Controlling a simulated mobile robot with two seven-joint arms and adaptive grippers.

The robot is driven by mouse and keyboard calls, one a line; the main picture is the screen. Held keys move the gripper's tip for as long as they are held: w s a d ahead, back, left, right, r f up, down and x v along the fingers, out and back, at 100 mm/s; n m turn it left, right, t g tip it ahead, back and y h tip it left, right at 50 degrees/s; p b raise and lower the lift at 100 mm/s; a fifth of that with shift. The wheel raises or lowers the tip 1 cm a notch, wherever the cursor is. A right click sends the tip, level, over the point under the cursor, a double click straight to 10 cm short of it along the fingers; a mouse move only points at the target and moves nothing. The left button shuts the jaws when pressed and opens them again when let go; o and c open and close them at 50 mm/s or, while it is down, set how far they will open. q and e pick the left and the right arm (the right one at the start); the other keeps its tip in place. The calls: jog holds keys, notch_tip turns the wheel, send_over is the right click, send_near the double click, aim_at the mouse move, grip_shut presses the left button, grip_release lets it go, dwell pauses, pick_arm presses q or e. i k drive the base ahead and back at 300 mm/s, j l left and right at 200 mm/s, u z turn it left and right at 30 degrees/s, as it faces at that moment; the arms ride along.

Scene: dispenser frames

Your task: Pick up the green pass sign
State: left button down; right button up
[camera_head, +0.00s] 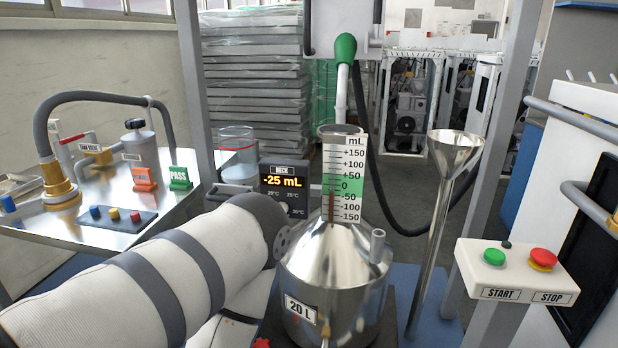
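The green PASS sign (180,178) stands upright on the metal-topped side table (105,238) at the left. It is close to the table's right edge, just right of an orange sign (143,178) with small lettering that I cannot read surely. Nothing touches the green sign. My large white arm comes in from the lower left and reaches toward the steel 20 L vessel (318,262), passing in front of the table's right side. No fingertips of either gripper show, so I cannot see what they hold.
A hose, a brass fitting (58,187), a valve body (140,145) and a button panel (107,217) share the table. A grey frame post (195,95) rises just behind the green sign. A display (283,184) reads -25 mL. A funnel (452,150) and START/STOP box (516,272) stand right.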

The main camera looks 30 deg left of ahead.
aim_at(179, 175)
jog(key=u, duration=1.75)
